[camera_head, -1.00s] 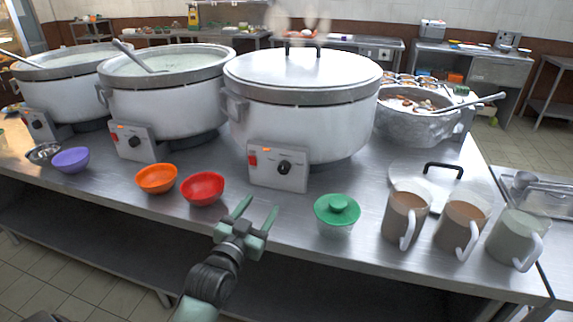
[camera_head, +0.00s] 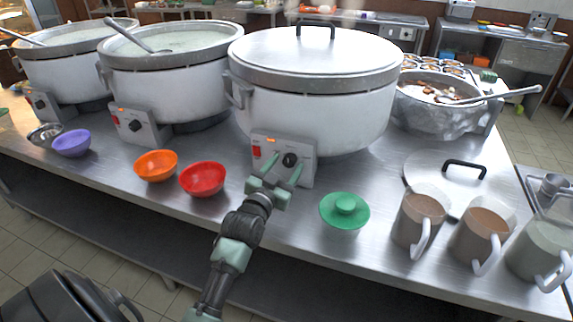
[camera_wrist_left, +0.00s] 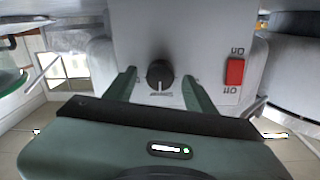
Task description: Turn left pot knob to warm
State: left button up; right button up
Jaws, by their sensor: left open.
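Three large white pots stand in a row: a far-left pot (camera_head: 62,68), a middle pot (camera_head: 172,85) and a lidded right pot (camera_head: 315,105). Each has a front control box with a dark knob. My left gripper (camera_head: 283,168) is open at the lidded pot's control box. Its fingers lie either side of that pot's knob (camera_head: 290,160). The wrist view, upside down, shows this knob (camera_wrist_left: 160,75) between the fingers, with a visible gap to each, and a red on/off switch (camera_wrist_left: 234,72) beside it. My right gripper is not in view.
Orange (camera_head: 156,166), red (camera_head: 203,179) and purple (camera_head: 72,143) bowls sit along the front edge.

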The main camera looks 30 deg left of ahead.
pick_arm(q)
jog(key=shift+w, duration=0.2)
grip_shut()
jog(key=shift+a+r+n+p, duration=0.1)
jog(key=shift+r+n+p, duration=0.05)
jog(key=shift+n+p, duration=0.95)
jog(key=n+p, duration=0.1)
jog(key=n, duration=0.3)
jog(key=n+p, duration=0.1)
jog(key=n, duration=0.2)
jog(key=shift+n+p, duration=0.3)
jog(key=shift+p, duration=0.05)
jog(key=shift+a+f+n+t+y+p, duration=0.1)
jog(key=shift+n+t+y+p, duration=0.1)
jog(key=shift+n, duration=0.85)
jog(key=shift+f+n+t+y+p, duration=0.1)
jog(key=shift+n+y+p, duration=0.1)
jog(key=shift+n, duration=1.15)
